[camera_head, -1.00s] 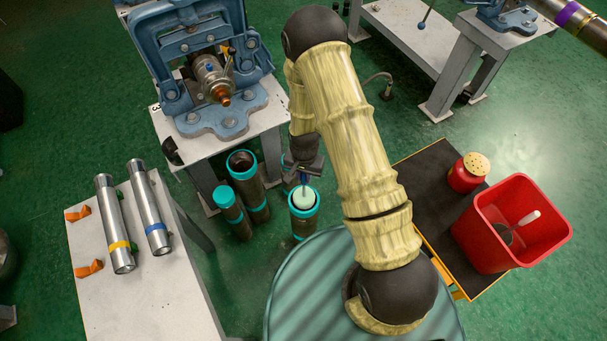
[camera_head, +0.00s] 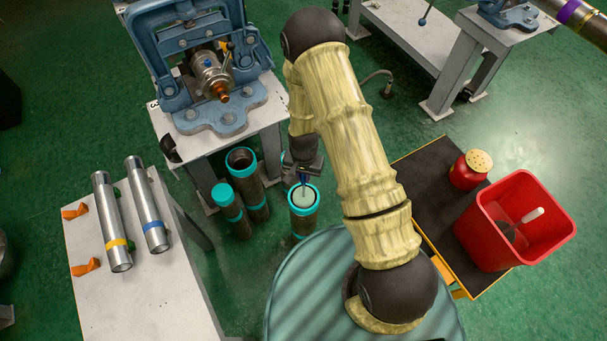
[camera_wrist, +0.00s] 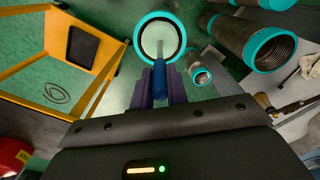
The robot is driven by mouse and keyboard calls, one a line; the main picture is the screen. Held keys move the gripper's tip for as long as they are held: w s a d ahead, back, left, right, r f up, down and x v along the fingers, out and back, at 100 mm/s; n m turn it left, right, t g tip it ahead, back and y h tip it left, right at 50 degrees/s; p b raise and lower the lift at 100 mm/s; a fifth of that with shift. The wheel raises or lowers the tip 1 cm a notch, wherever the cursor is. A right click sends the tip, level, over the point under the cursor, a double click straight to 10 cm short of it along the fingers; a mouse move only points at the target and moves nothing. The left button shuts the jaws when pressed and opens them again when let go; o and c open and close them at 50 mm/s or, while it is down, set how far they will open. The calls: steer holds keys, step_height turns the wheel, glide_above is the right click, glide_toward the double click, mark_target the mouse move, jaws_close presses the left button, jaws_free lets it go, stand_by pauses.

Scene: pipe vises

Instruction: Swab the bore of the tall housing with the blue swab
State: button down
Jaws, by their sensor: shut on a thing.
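My gripper (camera_head: 303,172) points down and is shut on the blue swab (camera_wrist: 159,73). In the wrist view my purple fingers close around its blue handle. The swab's pale round head (camera_head: 305,198) sits inside the mouth of a dark, teal-rimmed housing (camera_head: 304,226) standing upright. In the wrist view the head fills most of this housing's bore (camera_wrist: 158,38), with a narrow dark gap around it. How deep the head sits is hard to tell. Another wide teal-rimmed housing (camera_head: 248,187) and a narrower one (camera_head: 232,210) stand to the left.
A white bench (camera_head: 150,295) at left holds two steel tubes (camera_head: 112,222) and orange supports. A blue vise (camera_head: 212,95) stands on a table behind. A dark cart (camera_head: 425,185) at right carries a red bin (camera_head: 510,235) and a red jar (camera_head: 470,170).

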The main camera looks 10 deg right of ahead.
steer(key=shift+f+b, duration=0.95)
steer(key=shift+f, duration=0.45)
steer(key=shift+r, duration=0.15)
steer(key=shift+w+r+n+p, duration=0.1)
steer(key=shift+r+n+p, duration=0.35)
steer(key=shift+n, duration=0.7)
steer(key=shift+r+n+p, duration=0.35)
steer(key=shift+r+n, duration=0.2)
steer(key=shift+n, duration=0.6)
steer(key=m, duration=0.2)
steer(key=f+m+b, duration=0.1)
steer(key=m, duration=0.1)
steer(key=shift+f, duration=0.15)
steer(key=m, duration=0.2)
steer(key=f+m, duration=0.1)
steer(key=m, duration=0.2)
